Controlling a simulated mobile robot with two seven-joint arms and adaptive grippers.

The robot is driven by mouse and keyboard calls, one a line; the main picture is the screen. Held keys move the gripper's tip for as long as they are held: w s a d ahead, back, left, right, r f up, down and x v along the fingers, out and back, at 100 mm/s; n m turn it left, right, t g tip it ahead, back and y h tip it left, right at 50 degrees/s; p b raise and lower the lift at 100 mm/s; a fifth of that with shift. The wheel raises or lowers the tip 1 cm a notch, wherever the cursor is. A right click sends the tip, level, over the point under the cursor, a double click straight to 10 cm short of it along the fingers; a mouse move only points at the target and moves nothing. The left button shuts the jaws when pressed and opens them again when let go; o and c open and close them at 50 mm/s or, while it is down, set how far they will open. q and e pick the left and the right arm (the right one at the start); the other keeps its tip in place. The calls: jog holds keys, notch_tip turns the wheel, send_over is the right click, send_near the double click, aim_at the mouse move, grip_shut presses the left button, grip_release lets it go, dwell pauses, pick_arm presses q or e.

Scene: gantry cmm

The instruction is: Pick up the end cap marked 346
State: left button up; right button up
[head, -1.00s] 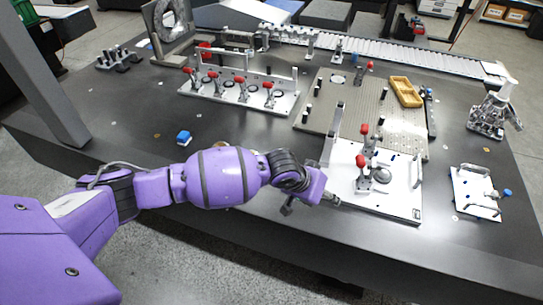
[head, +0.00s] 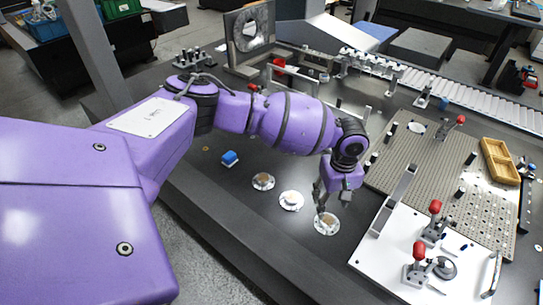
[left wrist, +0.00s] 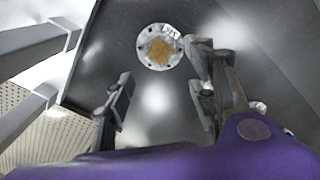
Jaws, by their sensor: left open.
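Three round flanged end caps lie on the dark table in the head view: a left one (head: 263,181) with a brown centre, a middle one (head: 291,201) with a pale centre, and a right one (head: 327,224) with a brown centre. My left gripper (head: 322,203) is open and empty, above and close to the right cap. In the left wrist view, one silver end cap with a brown centre (left wrist: 160,47) lies beyond the open fingers (left wrist: 162,88). A small label is on its rim, too small to read. I cannot tell which cap is marked 346. My right gripper is not in view.
A white fixture plate (head: 385,262) with red-handled clamps stands right of the caps. Behind it is a perforated plate (head: 425,160) with a yellow tray (head: 499,162). A blue block (head: 230,158) lies left of the caps. The table's front edge is close.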

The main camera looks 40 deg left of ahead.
aim_at(330, 220)
pick_arm(q)
jog(key=f, duration=0.2)
jog(key=s+f, duration=0.1)
jog(key=shift+d, duration=0.25)
jog(key=f, duration=0.2)
jog(key=shift+w+d+f+b, duration=0.25)
jog(key=shift+w+f+b, duration=0.05)
jog(key=shift+b, duration=0.05)
jog(key=shift+f, duration=0.65)
jog(key=c, duration=1.2)
grip_shut()
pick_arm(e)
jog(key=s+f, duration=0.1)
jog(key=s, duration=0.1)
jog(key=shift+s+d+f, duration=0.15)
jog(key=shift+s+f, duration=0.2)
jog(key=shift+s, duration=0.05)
